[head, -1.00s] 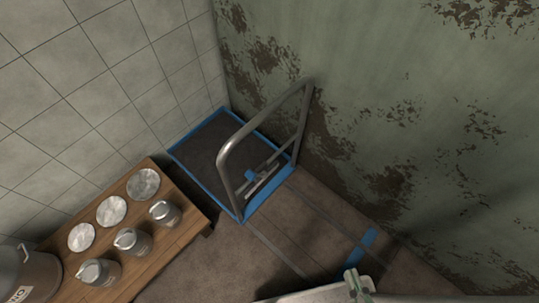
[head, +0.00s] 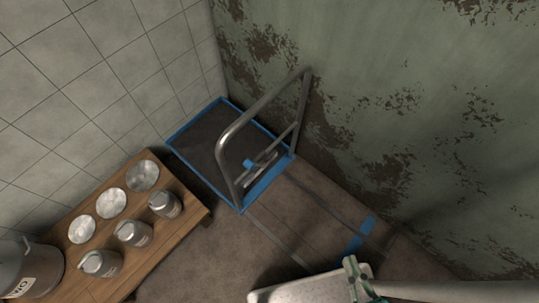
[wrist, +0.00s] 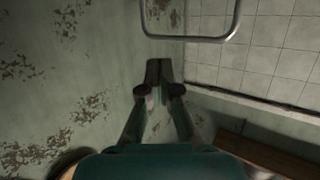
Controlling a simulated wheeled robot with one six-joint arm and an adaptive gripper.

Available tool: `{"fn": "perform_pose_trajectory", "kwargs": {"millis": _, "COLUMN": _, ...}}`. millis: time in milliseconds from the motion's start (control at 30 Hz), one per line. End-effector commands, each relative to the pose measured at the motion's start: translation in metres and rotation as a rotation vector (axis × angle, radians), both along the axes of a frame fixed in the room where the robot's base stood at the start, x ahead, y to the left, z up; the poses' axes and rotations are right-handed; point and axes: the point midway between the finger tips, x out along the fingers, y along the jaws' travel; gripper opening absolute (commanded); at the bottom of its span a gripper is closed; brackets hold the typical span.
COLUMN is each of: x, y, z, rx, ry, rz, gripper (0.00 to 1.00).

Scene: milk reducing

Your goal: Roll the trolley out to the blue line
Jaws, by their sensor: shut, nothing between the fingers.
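The trolley stands in the corner where the tiled wall meets the green wall. It has a dark deck with a blue rim (head: 187,127) and a grey tubular handle (head: 262,103) upright at its near end. The blue line (head: 361,235) is a short strip on the floor, right of and nearer than the trolley, partly cut off by my body. In the wrist view the handle (wrist: 190,39) crosses the top, beyond my gripper (wrist: 158,66). My gripper is shut and empty, apart from the handle. In the head view my green arm parts show at the bottom; the fingertips are not clear there.
A wooden bench (head: 190,225) stands left of the trolley, holding several metal cans and lids. A large labelled metal can (head: 30,268) is at the lower left. Dark strips (head: 275,238) run along the floor from the trolley toward the blue line. The floor between is clear.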

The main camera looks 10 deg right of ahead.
Motion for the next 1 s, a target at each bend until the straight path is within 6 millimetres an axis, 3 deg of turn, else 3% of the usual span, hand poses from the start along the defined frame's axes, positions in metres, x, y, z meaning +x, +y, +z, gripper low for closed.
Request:
{"fn": "perform_pose_trajectory", "kwargs": {"millis": 100, "x": 0.000, "y": 0.000, "z": 0.000, "rx": 0.000, "ry": 0.000, "rz": 0.000, "gripper": 0.00}}
{"fn": "perform_pose_trajectory", "kwargs": {"millis": 133, "x": 0.000, "y": 0.000, "z": 0.000, "rx": 0.000, "ry": 0.000, "rz": 0.000, "gripper": 0.05}}
{"fn": "perform_pose_trajectory", "kwargs": {"millis": 300, "x": 0.007, "y": -0.002, "z": -0.010, "rx": 0.041, "ry": 0.008, "rz": -0.026, "gripper": 0.47}}
{"fn": "perform_pose_trajectory", "kwargs": {"millis": 333, "x": 0.010, "y": -0.003, "z": -0.016, "rx": 0.060, "ry": 0.014, "rz": -0.037, "gripper": 0.51}}
{"fn": "perform_pose_trajectory", "kwargs": {"millis": 467, "x": 0.032, "y": -0.007, "z": -0.048, "rx": 0.191, "ry": 0.048, "rz": -0.103, "gripper": 0.51}}
{"fn": "perform_pose_trajectory", "kwargs": {"millis": 700, "x": 0.089, "y": -0.003, "z": -0.107, "rx": 0.509, "ry": 0.116, "rz": -0.186, "gripper": 0.51}}
{"fn": "perform_pose_trajectory", "kwargs": {"millis": 867, "x": 0.136, "y": 0.006, "z": -0.132, "rx": 0.727, "ry": 0.150, "rz": -0.190, "gripper": 0.51}}
{"fn": "perform_pose_trajectory", "kwargs": {"millis": 1000, "x": 0.181, "y": 0.016, "z": -0.141, "rx": 0.914, "ry": 0.169, "rz": -0.158, "gripper": 0.51}}
